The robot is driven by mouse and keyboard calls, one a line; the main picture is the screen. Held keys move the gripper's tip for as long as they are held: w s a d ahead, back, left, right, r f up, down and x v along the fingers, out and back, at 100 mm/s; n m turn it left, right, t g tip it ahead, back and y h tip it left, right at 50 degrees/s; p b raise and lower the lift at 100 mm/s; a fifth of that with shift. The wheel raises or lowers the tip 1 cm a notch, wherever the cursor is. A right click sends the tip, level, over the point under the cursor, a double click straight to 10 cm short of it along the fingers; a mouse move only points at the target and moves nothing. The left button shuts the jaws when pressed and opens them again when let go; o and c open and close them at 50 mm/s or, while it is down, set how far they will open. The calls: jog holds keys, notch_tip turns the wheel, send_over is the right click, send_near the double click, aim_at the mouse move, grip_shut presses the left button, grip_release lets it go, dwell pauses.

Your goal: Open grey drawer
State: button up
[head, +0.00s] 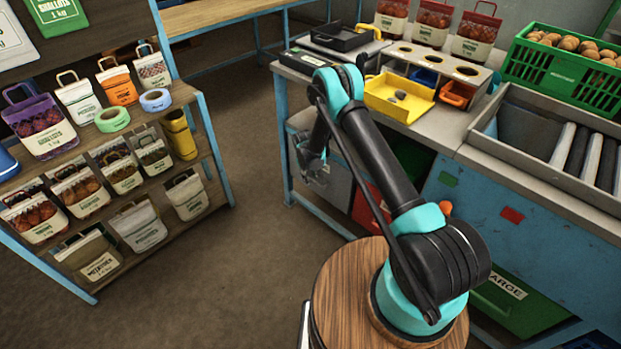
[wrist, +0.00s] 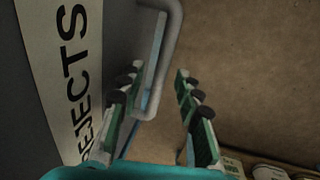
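The grey drawer (head: 338,187) is set under the left end of the blue-framed bench in the head view. In the wrist view its grey front carries a white label (wrist: 70,60) reading "REJECTS". Its grey bar handle (wrist: 171,40) stands out from the front. My gripper (wrist: 157,75) is open, with one green-padded finger on each side of the handle's lower part in the picture. I cannot tell whether a finger touches the handle. In the head view my gripper (head: 314,172) is in front of the drawer and hides part of it.
A red drawer (head: 368,208) sits right of the grey one, and a green one (head: 515,305) labelled "LARGE" lower right. The bench top (head: 440,125) holds trays and sacks. A sack shelf (head: 190,150) stands left. Floor (head: 255,130) between is clear.

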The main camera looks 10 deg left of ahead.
grip_shut()
dwell(0.3)
jog(key=shift+a, duration=0.1)
